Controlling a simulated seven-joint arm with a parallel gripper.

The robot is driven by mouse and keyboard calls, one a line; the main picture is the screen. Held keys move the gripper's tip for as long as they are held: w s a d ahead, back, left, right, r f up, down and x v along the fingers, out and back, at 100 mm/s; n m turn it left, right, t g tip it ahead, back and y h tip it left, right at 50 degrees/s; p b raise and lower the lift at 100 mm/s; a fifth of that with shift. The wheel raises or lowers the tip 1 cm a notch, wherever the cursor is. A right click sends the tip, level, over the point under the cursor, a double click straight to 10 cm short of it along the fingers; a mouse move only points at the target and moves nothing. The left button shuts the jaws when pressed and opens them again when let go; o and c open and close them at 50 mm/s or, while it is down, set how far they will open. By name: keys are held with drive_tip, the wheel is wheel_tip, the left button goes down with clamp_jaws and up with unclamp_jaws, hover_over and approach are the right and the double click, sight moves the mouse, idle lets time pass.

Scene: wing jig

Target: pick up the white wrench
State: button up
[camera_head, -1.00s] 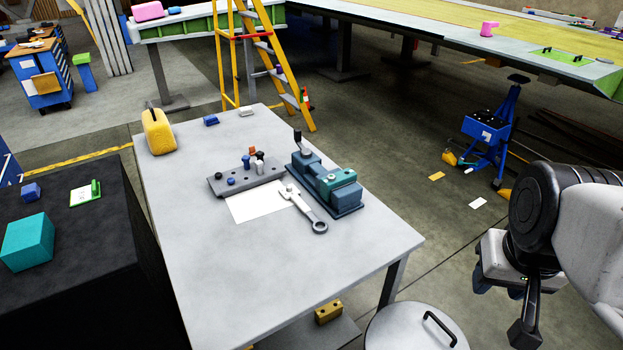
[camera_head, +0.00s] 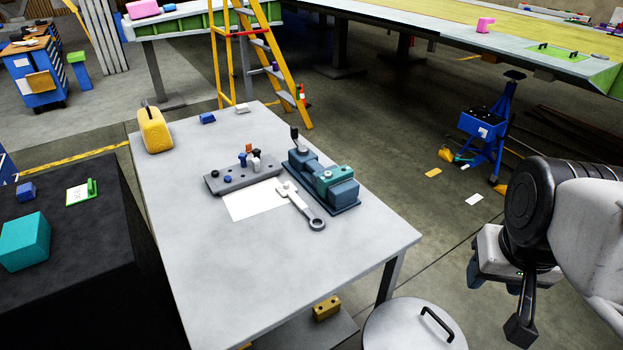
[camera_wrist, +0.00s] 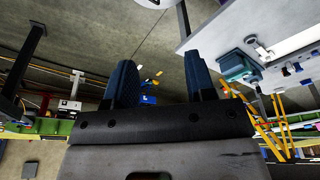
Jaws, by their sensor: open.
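The white wrench (camera_head: 301,206) lies on the grey table (camera_head: 230,280), partly over a white sheet (camera_head: 254,201) and beside a blue and teal clamp-like device (camera_head: 324,183). Its ring end points toward the front right of the table. In the wrist view my gripper (camera_wrist: 160,82) shows two blue fingers standing apart with nothing between them. In the head view my arm is at the right, off the table and well away from the wrench; the fingers are mostly hidden there.
A grey block with several knobs (camera_head: 232,178) stands left of the device. A yellow case (camera_head: 153,130) sits at the table's far left. A round lidded drum (camera_head: 400,330) stands by the front right corner. The table's front is clear.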

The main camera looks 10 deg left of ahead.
drive_tip(key=shift+o, duration=0.6)
drive_tip(key=shift+w, duration=0.1)
drive_tip(key=w+a+f+n, duration=0.15)
drive_tip(key=w+a, duration=0.35)
drive_tip(key=w, duration=0.5)
drive_tip(key=w+a+n+g, duration=0.1)
drive_tip(key=w+a+n, duration=0.1)
drive_tip(key=w+a, duration=0.55)
drive_tip(key=w+a+f+n, duration=0.1)
drive_tip(key=w+a, duration=0.2)
drive_tip(key=w, duration=0.8)
drive_tip(key=w+a+f+n, duration=0.1)
drive_tip(key=w+a+f, duration=0.4)
drive_tip(key=a, duration=0.3)
drive_tip(key=w+a+f+n+g, duration=0.1)
drive_tip(key=w+a+f+n, duration=0.1)
drive_tip(key=w+a+f, duration=0.4)
drive_tip(key=w+a+f+n, duration=0.1)
drive_tip(key=w+a+f, duration=0.4)
drive_tip(key=a+f, duration=0.4)
drive_tip(key=shift+w+a+f+n+g, duration=0.1)
drive_tip(key=shift+w+a+n+g, duration=0.1)
drive_tip(key=shift+a, duration=0.55)
drive_tip(key=shift+w+a+f+n+g, duration=0.1)
drive_tip(key=shift+w+a+n, duration=0.05)
drive_tip(key=shift+a, duration=0.55)
drive_tip(key=shift+a+f, duration=0.25)
